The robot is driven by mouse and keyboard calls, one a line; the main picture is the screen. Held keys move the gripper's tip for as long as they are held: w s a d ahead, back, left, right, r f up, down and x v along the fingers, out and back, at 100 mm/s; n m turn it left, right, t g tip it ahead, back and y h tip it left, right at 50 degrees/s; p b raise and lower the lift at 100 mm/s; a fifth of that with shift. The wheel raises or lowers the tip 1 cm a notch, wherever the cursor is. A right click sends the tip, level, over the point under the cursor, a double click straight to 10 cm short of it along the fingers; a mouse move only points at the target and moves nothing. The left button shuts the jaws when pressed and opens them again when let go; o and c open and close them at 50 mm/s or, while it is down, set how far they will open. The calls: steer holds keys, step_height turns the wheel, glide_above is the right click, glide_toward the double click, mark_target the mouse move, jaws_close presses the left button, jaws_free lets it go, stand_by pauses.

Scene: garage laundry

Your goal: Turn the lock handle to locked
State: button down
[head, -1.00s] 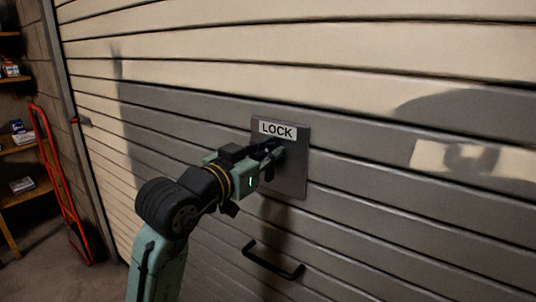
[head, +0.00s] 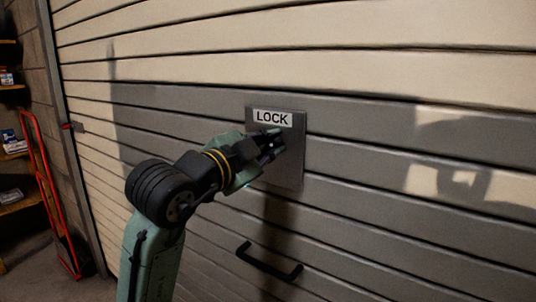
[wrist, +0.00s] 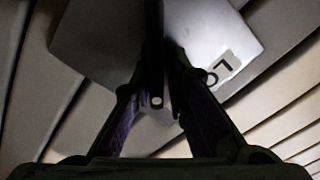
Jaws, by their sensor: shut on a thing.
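A grey metal lock plate (head: 286,178) with a white "LOCK" label (head: 272,118) is fixed to the roller door. My gripper (head: 272,146) is at the plate, just below the label. In the wrist view, the lock plate (wrist: 90,38) appears tilted, with part of the label (wrist: 222,67) at the right. My gripper's fingers (wrist: 157,88) are closed in on a dark, narrow lock handle (wrist: 153,40) that stands out from the plate. The fingers and shadow hide much of the handle, so its exact angle is hard to tell.
The slatted roller door (head: 390,100) fills most of the view. A black pull handle (head: 268,262) is on it below the plate. A red hand truck (head: 50,190) and shelves (head: 14,150) stand at the far left.

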steer(key=shift+s+d+f+m+b, duration=0.15)
steer(key=shift+f+m+b, duration=0.2)
steer(key=shift+m+b, duration=0.7)
steer(key=shift+s+d+f+m+b, duration=0.15)
steer(key=shift+f+m+b, duration=0.25)
steer(key=shift+m, duration=1.2)
steer(key=shift+d+f+m+b, duration=0.25)
steer(key=shift+m+b, duration=0.45)
steer(key=shift+m, duration=0.65)
steer(key=c, duration=1.7)
jaws_free()
steer(key=shift+w+a, duration=0.1)
steer(key=shift+a+r, duration=0.15)
steer(key=v, duration=1.2)
